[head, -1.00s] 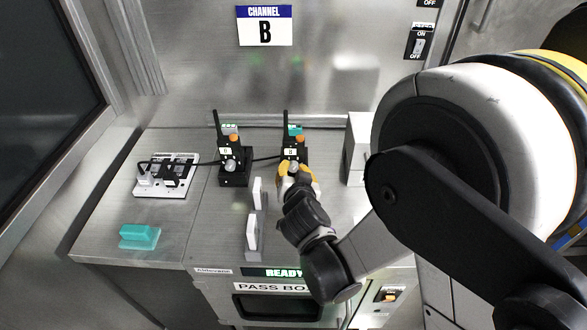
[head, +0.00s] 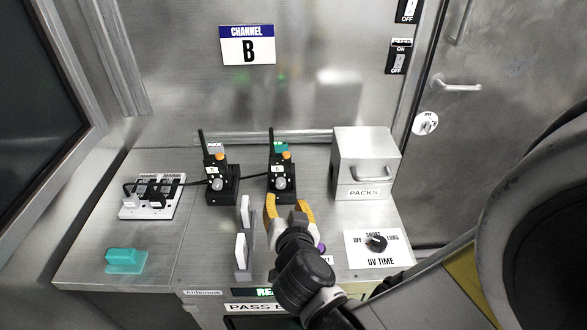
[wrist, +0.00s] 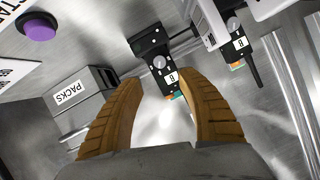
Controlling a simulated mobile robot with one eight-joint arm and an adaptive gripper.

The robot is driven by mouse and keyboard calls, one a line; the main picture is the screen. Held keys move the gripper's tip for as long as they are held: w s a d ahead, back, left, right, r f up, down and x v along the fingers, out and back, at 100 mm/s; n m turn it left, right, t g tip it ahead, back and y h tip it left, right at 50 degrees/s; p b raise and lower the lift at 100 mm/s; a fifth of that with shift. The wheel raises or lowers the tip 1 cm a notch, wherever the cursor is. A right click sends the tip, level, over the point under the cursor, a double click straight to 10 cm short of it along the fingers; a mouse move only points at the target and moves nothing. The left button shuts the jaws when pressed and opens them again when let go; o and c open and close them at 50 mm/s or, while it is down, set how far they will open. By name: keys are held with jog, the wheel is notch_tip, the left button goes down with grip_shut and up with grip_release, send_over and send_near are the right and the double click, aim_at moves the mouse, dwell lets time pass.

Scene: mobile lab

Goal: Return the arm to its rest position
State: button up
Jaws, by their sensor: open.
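My gripper (head: 289,210) is in the head view, over the counter just in front of the right radio (head: 281,174). Its two orange-brown fingers are spread with nothing between them. The wrist view shows the same open fingers (wrist: 160,100), with the right radio (wrist: 167,72) beyond the gap. In the head view my arm runs from the gripper to the lower right, with a large dark part of it filling the right corner.
The left radio (head: 215,170), a power strip (head: 152,197) and a teal block (head: 125,259) are on the left. White upright handles (head: 241,250) stand close left of my gripper. A PACKS box (head: 362,160) and UV TIME dial (head: 376,242) are right. A purple button (wrist: 38,27) is nearby.

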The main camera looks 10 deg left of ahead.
jog(key=shift+s+d+r, duration=0.2)
jog(key=shift+s+r, duration=0.05)
jog(key=shift+s, duration=0.35)
jog(key=w+d+r+m+g+h, duration=0.1)
jog(key=d+r+h, duration=0.1)
jog(key=d, duration=0.7)
jog(key=w+d+r+g+h, duration=0.1)
jog(key=d+h, duration=0.1)
jog(key=d, duration=0.7)
jog(key=s+d+r+g, duration=0.2)
jog(key=s+d+g, duration=0.2)
jog(key=s+d, duration=0.7)
jog(key=shift+s+d+r+n+h, duration=0.2)
jog(key=shift+s+d+n+h, duration=0.15)
jog(key=shift+d, duration=0.45)
